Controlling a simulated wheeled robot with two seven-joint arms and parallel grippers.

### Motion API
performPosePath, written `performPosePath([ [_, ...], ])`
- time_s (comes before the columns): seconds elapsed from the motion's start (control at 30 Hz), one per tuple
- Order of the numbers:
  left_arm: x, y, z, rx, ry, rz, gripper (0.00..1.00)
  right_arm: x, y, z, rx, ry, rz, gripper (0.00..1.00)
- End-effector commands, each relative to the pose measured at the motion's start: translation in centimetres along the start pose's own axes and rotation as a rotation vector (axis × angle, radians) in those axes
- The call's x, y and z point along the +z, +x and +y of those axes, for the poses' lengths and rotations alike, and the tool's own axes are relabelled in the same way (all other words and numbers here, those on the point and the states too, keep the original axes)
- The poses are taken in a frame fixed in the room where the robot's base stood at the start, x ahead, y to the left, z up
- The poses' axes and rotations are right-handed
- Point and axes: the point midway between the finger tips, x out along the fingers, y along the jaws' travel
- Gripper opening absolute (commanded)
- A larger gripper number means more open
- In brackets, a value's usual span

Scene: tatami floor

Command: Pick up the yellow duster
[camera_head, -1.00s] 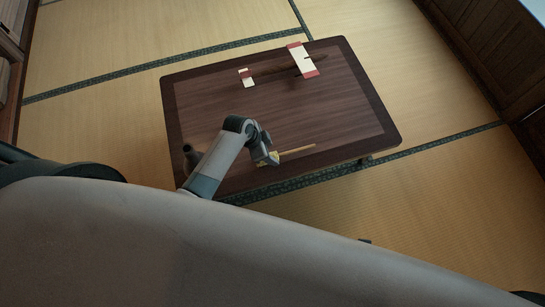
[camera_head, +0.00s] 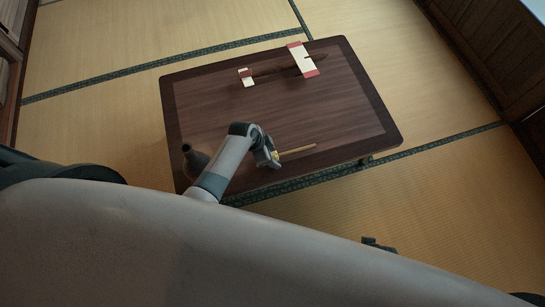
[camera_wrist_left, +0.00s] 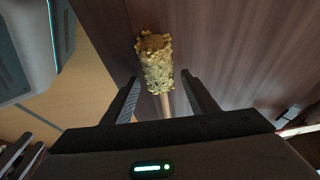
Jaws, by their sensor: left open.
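The yellow duster (camera_head: 299,149) lies near the front edge of the dark wooden table (camera_head: 350,95), its light handle pointing right. In the left wrist view its fluffy yellow head (camera_wrist_left: 155,63) shows ahead of the fingers, and its handle runs back between them. My left gripper (camera_head: 272,158) is at the duster's head end, partly hiding it. In the left wrist view this gripper (camera_wrist_left: 163,95) is open, with one finger on each side of the handle; contact cannot be told. A small dark part at the lower right of the head view may be my right gripper (camera_head: 378,245); its jaws cannot be made out.
A dark bottle-shaped vase (camera_head: 194,161) stands at the table's left front, close to my left arm. A brown stick-like object (camera_head: 272,71) with red and white supports (camera_head: 302,60) is at the back. The table's middle is clear. Tatami floor (camera_head: 110,55) surrounds the table.

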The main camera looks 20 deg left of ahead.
Motion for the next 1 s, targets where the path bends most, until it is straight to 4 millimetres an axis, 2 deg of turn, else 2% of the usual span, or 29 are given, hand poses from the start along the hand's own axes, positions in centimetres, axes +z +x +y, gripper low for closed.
performPosePath([
  [0.47, -0.01, 0.04, -0.04, -0.001, 0.0, 0.0, 0.53, -0.12, -0.02, -0.06, -0.001, -0.001, 0.002, 0.5],
  [0.67, 0.0, 0.04, -0.04, -0.001, 0.0, 0.0, 0.08, -0.11, 0.01, -0.07, -0.001, -0.001, 0.002, 0.5],
  [0.73, -0.02, 0.03, -0.05, -0.001, 0.0, 0.0, 0.08, -0.1, 0.01, -0.08, -0.001, -0.001, 0.001, 0.5],
  [0.77, -0.02, 0.03, -0.05, -0.001, 0.0, 0.0, 0.05, -0.1, 0.01, -0.07, -0.001, -0.001, 0.001, 0.5],
  [1.0, -0.08, -0.1, -0.06, -0.001, 0.0, 0.0, 0.05, -0.19, -0.02, -0.06, -0.001, -0.001, 0.003, 0.5],
])
